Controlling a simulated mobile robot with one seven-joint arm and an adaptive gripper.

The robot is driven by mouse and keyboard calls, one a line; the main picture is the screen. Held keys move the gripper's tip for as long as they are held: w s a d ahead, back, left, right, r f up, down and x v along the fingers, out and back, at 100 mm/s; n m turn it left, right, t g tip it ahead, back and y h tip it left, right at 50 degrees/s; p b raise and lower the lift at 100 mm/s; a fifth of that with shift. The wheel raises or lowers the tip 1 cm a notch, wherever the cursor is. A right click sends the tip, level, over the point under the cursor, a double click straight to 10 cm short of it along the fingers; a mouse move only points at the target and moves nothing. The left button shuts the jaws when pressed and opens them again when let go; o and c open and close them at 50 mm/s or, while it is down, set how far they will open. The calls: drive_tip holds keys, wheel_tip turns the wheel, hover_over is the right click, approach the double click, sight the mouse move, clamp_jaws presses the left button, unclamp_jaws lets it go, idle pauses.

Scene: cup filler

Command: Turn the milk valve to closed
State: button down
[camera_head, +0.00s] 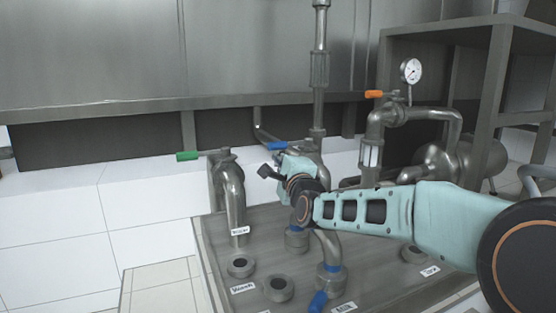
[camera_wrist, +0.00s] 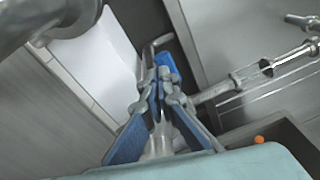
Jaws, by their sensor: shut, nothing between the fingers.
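Three valve handles show in the head view: green (camera_head: 188,156) at left, blue (camera_head: 277,146) in the middle, orange (camera_head: 374,94) at right. I cannot tell which is the milk valve; the small labels are too blurred to read surely. My gripper (camera_wrist: 163,84) is shut and empty in the wrist view. A blue handle (camera_wrist: 166,63) lies just beyond its fingertips; I cannot tell whether they touch. In the head view my wrist is beside the middle pipe, close to the blue handle, and the fingers are mostly hidden.
A steel tray (camera_head: 215,262) below bears capped ports (camera_head: 279,288) and a curved spout (camera_head: 232,195). A vertical pipe (camera_head: 319,70) rises behind my wrist. A pressure gauge (camera_head: 411,71) and piping stand at right. The white floor at left is clear.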

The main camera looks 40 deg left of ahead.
drive_tip(key=s+a+p, duration=0.1)
drive_tip(key=s+a, duration=0.1)
drive_tip(key=s, duration=0.7)
drive_tip(key=shift+s+f+p, duration=0.3)
drive_tip(key=shift+s, duration=0.05)
